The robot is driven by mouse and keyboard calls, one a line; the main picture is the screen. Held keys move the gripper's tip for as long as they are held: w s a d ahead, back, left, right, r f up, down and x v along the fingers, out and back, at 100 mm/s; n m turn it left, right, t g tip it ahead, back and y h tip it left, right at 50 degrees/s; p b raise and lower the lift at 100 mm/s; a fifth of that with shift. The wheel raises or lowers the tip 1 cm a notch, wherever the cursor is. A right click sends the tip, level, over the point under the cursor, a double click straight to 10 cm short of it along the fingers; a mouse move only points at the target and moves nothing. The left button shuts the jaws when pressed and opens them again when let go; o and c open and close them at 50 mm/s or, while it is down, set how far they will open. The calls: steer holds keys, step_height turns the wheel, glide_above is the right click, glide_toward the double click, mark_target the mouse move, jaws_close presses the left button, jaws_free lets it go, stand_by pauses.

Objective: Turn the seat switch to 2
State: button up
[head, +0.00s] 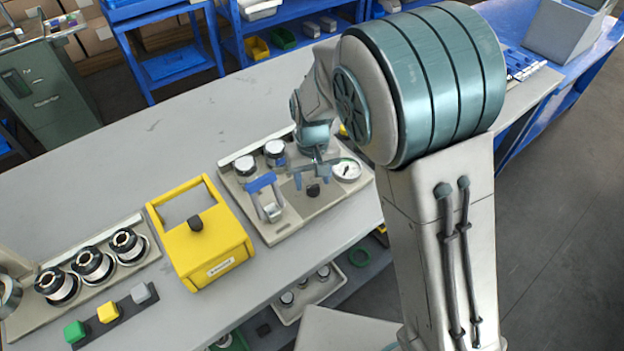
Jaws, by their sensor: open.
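A light panel (269,232) on the grey bench carries a small black knob (313,190), which looks like the seat switch. Its markings are too small to read, so I cannot tell which position it points to. My gripper (312,181) is open and pointing down, just above or around the black knob. I cannot tell whether the fingers touch it. The same panel has a round white dial (346,170), two dark jars with pale lids (275,150) and a blue-topped clamp-like part (262,184).
A yellow box with a handle frame (212,247) and a black knob (196,223) stands left of the panel. Several spools (92,264) and a strip of green, yellow and grey buttons (108,312) are at lower left. Bare bench (130,160) lies behind.

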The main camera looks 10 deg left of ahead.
steer(key=shift+f, duration=0.55)
steer(key=c, duration=1)
steer(key=shift+m, duration=0.3)
steer(key=shift+r+m+p, duration=0.1)
steer(key=shift+m+p, duration=0.4)
steer(key=shift+m, duration=0.5)
steer(key=shift+w+d+m+p, duration=0.15)
steer(key=shift+m+p, duration=0.4)
steer(key=shift+m, duration=1.45)
